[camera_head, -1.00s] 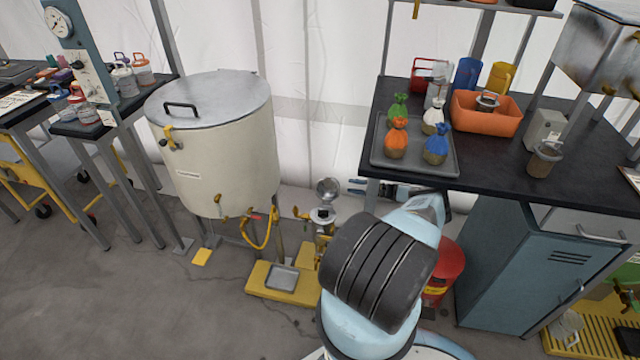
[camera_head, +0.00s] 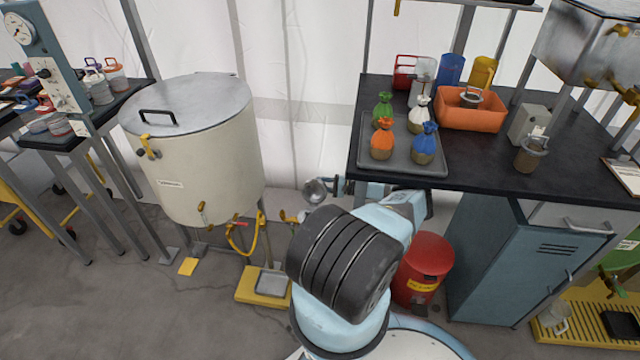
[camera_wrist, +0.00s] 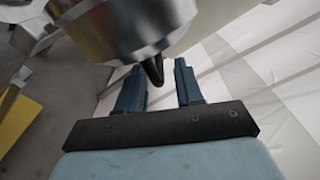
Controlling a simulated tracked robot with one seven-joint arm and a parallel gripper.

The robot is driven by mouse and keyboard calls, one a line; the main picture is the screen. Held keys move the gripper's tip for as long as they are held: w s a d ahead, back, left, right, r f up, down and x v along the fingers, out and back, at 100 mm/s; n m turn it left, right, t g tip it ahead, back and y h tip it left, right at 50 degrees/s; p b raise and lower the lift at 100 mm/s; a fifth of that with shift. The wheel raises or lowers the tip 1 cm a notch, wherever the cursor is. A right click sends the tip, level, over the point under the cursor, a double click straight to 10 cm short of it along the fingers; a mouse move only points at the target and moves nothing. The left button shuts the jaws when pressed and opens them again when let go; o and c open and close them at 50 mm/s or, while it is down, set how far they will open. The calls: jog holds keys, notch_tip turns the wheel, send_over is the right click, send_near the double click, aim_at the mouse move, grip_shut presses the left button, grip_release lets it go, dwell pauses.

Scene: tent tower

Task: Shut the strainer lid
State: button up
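The strainer's round metal lid (camera_head: 317,190) stands raised, just left of my gripper in the head view. The strainer body below it is mostly hidden behind my arm. My gripper (camera_head: 343,186) points left towards the lid. In the wrist view my gripper (camera_wrist: 160,84) shows two blue fingers spread apart. A shiny metal round part (camera_wrist: 135,25), apparently of the strainer, fills the top just beyond the fingertips. A dark curved piece (camera_wrist: 154,68) hangs from it near the gap between the tips. I cannot tell whether a finger touches it.
A large cream tank (camera_head: 205,165) with a flat lid stands left of the strainer. A yellow base (camera_head: 248,287) with a small tray is on the floor. The black-topped bench (camera_head: 480,165) with a grey tray of bags is right of my gripper. A red bin (camera_head: 425,265) stands below.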

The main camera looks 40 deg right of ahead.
jog(key=shift+w+a, duration=0.2)
jog(key=shift+a, duration=0.1)
jog(key=shift+c, duration=0.8)
jog(key=shift+w, duration=0.1)
grip_shut()
